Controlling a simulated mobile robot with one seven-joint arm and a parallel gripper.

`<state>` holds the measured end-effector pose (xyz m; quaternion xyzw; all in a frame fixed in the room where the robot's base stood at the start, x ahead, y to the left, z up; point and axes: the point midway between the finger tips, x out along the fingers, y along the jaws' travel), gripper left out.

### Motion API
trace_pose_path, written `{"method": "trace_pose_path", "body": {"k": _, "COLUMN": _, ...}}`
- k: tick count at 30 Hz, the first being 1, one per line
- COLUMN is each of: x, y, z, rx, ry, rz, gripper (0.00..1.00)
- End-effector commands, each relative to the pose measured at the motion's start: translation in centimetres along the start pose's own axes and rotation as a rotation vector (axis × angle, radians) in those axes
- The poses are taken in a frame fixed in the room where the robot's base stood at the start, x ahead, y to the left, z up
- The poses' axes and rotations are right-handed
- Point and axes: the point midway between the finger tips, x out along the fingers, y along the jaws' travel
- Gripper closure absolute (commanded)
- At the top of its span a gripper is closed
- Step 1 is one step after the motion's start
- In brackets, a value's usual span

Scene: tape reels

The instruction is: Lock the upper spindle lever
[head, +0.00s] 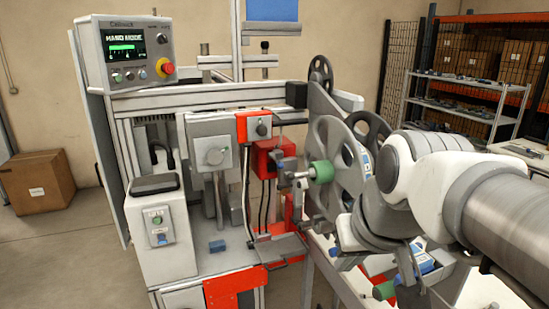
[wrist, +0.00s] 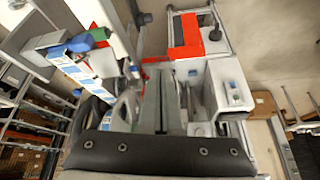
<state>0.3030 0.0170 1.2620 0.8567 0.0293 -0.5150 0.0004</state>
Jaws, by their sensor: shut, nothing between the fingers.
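The upper spindle's green hub (head: 321,171) shows in the head view, left of my arm. Grey metal parts (head: 299,184) sit at its left end; I cannot tell which of them is the lever, or its angle. A lower green hub (head: 384,291) is partly hidden beneath my arm. In the wrist view my gripper (wrist: 161,90) points up the picture with its two grey fingers together and nothing between them. In the head view my arm hides its fingertips. A green part (wrist: 100,35) with a blue part beside it shows at the wrist view's upper left, apart from the fingers.
Grey spoked reels (head: 335,155) stand close beside my arm. The machine's control box (head: 126,52) and button pedestal (head: 158,228) are to the left. A cardboard box (head: 37,185) sits on the floor. Shelves (head: 465,90) stand at the back right.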

Motion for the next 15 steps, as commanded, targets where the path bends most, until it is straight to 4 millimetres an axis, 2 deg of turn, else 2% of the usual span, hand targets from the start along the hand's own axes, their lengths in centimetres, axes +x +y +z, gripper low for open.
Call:
{"method": "trace_pose_path", "body": {"k": 1, "x": -0.9, "y": -0.3, "z": -2.3, "rx": -0.005, "ry": -0.003, "rz": -0.012, "gripper": 1.00}}
{"method": "trace_pose_path", "body": {"k": 3, "x": -1.5, "y": -0.7, "z": -4.9, "rx": -0.017, "ry": -0.003, "rz": -0.032, "gripper": 1.00}}
{"method": "trace_pose_path", "body": {"k": 15, "x": -3.3, "y": -1.5, "z": -19.4, "rx": -0.092, "ry": 0.023, "rz": -0.169, "gripper": 1.00}}
